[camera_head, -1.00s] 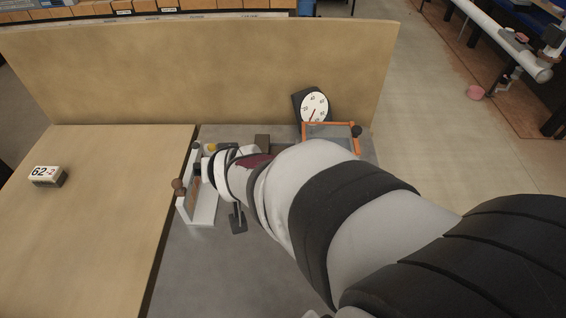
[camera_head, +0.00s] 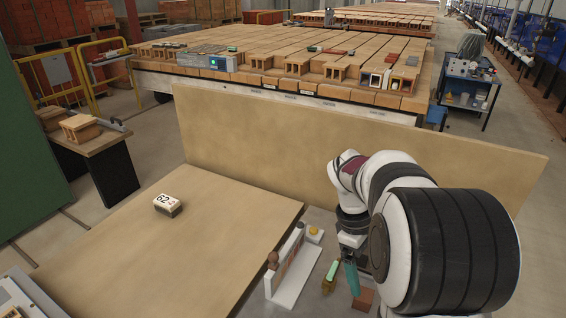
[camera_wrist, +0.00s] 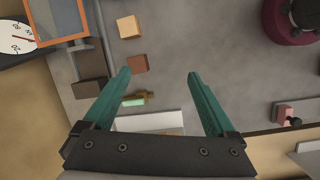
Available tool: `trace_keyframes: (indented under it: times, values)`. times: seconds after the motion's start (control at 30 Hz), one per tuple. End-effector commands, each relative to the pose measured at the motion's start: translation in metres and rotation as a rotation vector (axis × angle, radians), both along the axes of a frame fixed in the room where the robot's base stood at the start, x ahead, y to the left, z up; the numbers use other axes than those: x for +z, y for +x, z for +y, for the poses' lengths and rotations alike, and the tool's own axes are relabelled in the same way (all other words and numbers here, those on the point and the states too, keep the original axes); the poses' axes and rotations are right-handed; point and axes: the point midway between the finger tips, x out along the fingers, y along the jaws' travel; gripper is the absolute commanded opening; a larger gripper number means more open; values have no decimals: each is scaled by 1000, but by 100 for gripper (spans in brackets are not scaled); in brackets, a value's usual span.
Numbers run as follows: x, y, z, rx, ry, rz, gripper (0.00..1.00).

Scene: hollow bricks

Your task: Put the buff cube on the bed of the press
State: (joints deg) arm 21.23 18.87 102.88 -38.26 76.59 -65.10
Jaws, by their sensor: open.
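My gripper (camera_wrist: 157,75) is open and empty, with teal fingers; in the head view a teal finger points down (camera_head: 352,278). An orange frame (camera_wrist: 60,20) beside a white dial (camera_wrist: 14,38) stands at the upper left of the wrist view, probably the press. Its bed is only partly visible.
A dark brown block (camera_wrist: 89,88) lies near the left finger. A green-handled tool (camera_head: 332,273) and a white L-shaped stand (camera_head: 288,274) are close by. A board (camera_head: 300,140) closes the back. A block marked 62 (camera_head: 167,205) sits on the bare wooden top (camera_head: 190,245).

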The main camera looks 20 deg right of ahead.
Motion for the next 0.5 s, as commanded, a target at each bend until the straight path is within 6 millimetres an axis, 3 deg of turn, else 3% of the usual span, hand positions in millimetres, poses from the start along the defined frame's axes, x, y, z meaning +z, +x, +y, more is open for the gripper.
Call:
trace_keyframes:
  times: [0.03,0.13,0.27,0.5]
  values:
    - [-14,8,-26,76,-6,46,91]
    - [-34,19,-66,225,-13,120,91]
    - [-52,19,-86,296,-12,158,91]
    - [-114,1,-104,298,-9,158,91]
